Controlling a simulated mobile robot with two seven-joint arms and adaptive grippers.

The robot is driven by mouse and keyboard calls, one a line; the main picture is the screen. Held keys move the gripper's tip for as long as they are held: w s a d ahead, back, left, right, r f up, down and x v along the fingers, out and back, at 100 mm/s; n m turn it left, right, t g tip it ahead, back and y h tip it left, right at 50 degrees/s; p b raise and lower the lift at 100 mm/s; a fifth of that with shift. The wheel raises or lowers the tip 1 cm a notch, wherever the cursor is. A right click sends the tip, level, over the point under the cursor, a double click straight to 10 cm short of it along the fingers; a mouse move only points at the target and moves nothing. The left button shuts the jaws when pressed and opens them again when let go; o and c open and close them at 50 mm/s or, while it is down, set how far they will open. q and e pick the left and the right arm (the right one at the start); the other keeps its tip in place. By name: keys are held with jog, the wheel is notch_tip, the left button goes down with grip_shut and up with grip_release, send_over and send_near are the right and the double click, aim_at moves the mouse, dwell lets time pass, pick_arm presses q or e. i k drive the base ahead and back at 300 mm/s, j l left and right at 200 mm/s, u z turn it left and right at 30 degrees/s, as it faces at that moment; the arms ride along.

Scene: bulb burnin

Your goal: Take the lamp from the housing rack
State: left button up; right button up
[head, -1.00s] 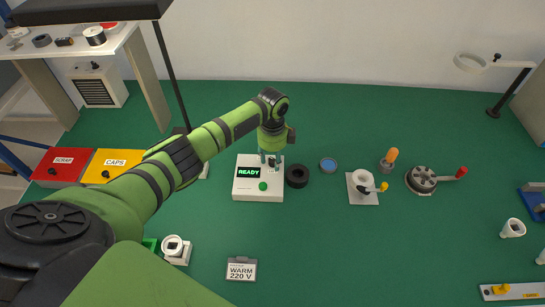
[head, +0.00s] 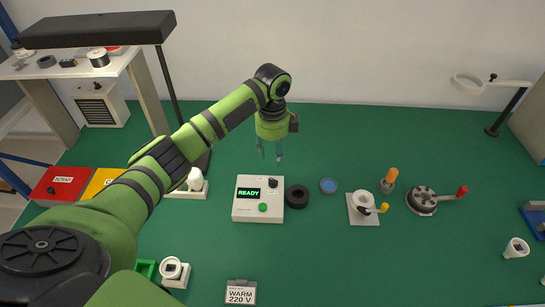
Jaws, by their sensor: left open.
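My left gripper (head: 270,155) is open and empty, with its fingers pointing down, above and just behind the white READY box (head: 243,214). A white rounded bulb-like piece (head: 195,179) stands upright on a white base (head: 190,194) left of that box, partly hidden by my left arm. A white cone-shaped cup (head: 516,248) lies tilted at the far right, and part of another shows at the right edge. I cannot tell for certain which holder is the housing rack. My right gripper is not in view.
A black ring (head: 297,197), a blue-topped disc (head: 328,186) and a white fixture with a yellow knob (head: 362,218) stand right of the box. A WARM 220 V sign (head: 240,292) is at the front. The green mat's (head: 400,265) front right is clear.

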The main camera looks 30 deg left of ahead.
aim_at(196, 187)
jog(key=k+l, duration=0.5)
jog(key=k, duration=0.2)
jog(key=k+l, duration=0.5)
jog(key=k, duration=0.15)
